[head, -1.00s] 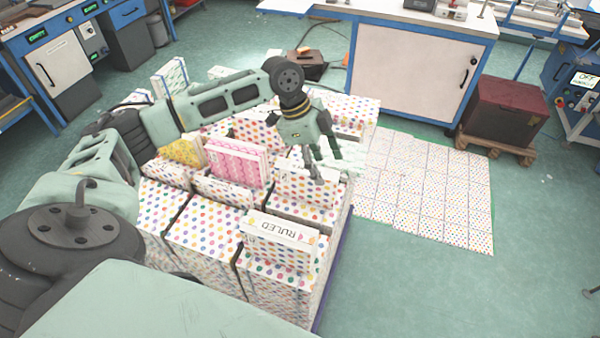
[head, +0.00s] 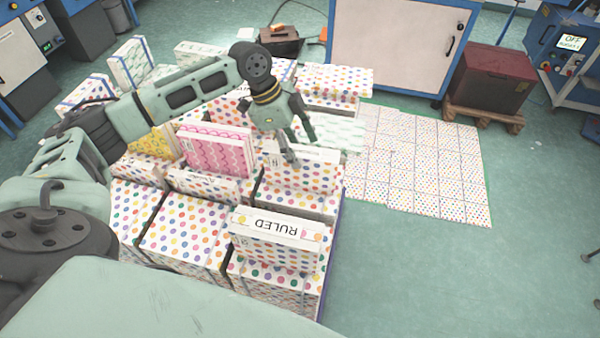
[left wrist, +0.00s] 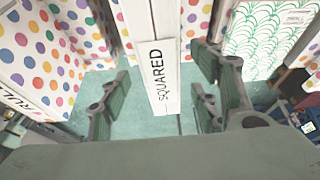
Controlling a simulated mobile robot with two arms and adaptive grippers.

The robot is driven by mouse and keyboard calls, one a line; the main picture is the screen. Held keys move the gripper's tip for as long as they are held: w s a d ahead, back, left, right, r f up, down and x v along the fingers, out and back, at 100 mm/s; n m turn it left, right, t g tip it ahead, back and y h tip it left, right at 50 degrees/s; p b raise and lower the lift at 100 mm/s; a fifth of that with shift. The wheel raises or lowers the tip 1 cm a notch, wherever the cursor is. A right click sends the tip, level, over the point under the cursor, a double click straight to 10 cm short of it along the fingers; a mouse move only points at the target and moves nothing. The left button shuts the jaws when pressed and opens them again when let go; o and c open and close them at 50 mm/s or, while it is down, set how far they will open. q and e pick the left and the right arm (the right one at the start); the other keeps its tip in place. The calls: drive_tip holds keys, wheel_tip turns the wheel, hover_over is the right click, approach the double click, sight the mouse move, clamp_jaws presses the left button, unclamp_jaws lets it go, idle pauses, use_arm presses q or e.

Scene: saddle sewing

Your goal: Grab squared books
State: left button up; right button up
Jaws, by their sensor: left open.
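A white-spined book labelled SQUARED (left wrist: 158,75) stands between the fingers of my left gripper (left wrist: 160,100) in the left wrist view. The fingers are open, one on each side of it, with gaps visible. In the head view my left gripper (head: 300,146) points down over a polka-dot book pack (head: 305,175) near the right side of the pile. A polka-dot pack labelled RULED (head: 278,240) lies nearer to me; part of its label shows in the left wrist view (left wrist: 22,98). My right gripper is not in view.
Pink (head: 215,150) and yellow (head: 152,143) books stand left of the gripper among polka-dot boxes. A green-patterned pack (head: 335,137) is just right of it. A flat polka-dot layer (head: 420,165) covers the floor to the right. Open floor (head: 430,275) lies at front right.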

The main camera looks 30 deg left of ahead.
sight(308, 166)
use_arm(q)
drive_tip(key=shift+x, duration=0.8)
drive_tip(key=p+x, duration=0.2)
drive_tip(key=x, duration=0.3)
drive_tip(key=shift+a+f, duration=0.1)
drive_tip(key=shift+f, duration=0.15)
drive_tip(key=shift+w+f, duration=0.1)
drive_tip(key=shift+f, duration=0.3)
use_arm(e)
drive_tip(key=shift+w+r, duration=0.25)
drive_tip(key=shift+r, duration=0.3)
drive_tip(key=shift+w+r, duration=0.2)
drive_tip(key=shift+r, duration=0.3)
use_arm(q)
drive_tip(key=c, duration=1.2)
clamp_jaws()
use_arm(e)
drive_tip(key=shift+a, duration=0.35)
use_arm(q)
drive_tip(key=shift+r, duration=0.1)
